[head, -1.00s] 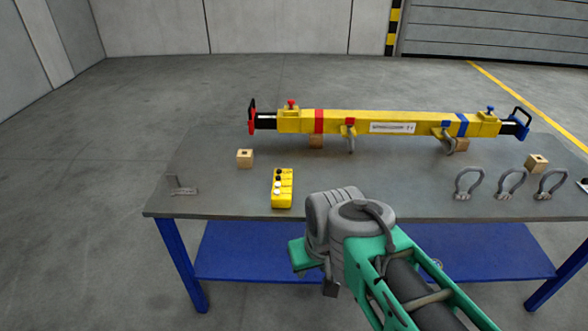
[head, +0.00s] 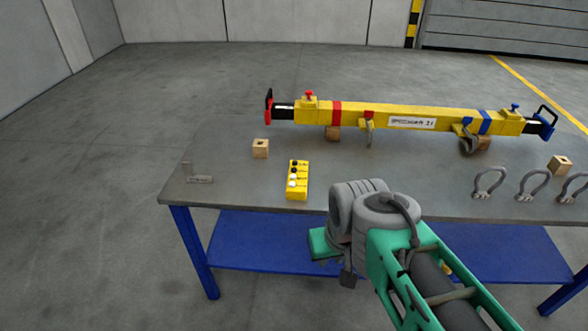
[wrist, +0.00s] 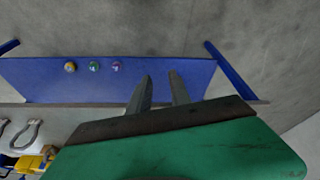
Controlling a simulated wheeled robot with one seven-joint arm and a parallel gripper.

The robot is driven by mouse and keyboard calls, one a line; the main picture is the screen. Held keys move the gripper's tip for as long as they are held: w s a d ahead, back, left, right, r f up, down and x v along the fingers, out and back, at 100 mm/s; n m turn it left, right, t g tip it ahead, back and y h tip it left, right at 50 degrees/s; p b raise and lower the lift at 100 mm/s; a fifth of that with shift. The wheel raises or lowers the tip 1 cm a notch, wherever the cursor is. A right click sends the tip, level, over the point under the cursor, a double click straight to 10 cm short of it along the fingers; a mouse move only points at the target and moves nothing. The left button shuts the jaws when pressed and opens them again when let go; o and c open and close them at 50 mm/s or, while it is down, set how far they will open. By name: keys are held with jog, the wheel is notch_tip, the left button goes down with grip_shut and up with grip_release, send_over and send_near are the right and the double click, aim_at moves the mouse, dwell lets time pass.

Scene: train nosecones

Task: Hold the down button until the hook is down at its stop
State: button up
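The yellow button box (head: 297,185) lies on the grey table top, near its front edge, left of the middle. It has a row of dark and white buttons; their labels are too small to read. No hoist hook that I can identify is in view. Grey hook-like fittings (head: 369,131) hang on the yellow lifting beam. My gripper (wrist: 160,74) shows in the wrist view with its two fingers apart and nothing between them. In the head view my arm hides the fingers; its end is in front of the table edge, right of the box and apart from it.
The yellow beam (head: 410,117) rests along the back of the table (head: 240,190). A wooden block (head: 260,149) and a metal bracket (head: 198,178) sit at left, shackles (head: 489,182) at right. Below is a blue shelf (wrist: 40,75) with small coloured balls (wrist: 94,66).

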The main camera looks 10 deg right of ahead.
grip_shut()
dwell(1.4)
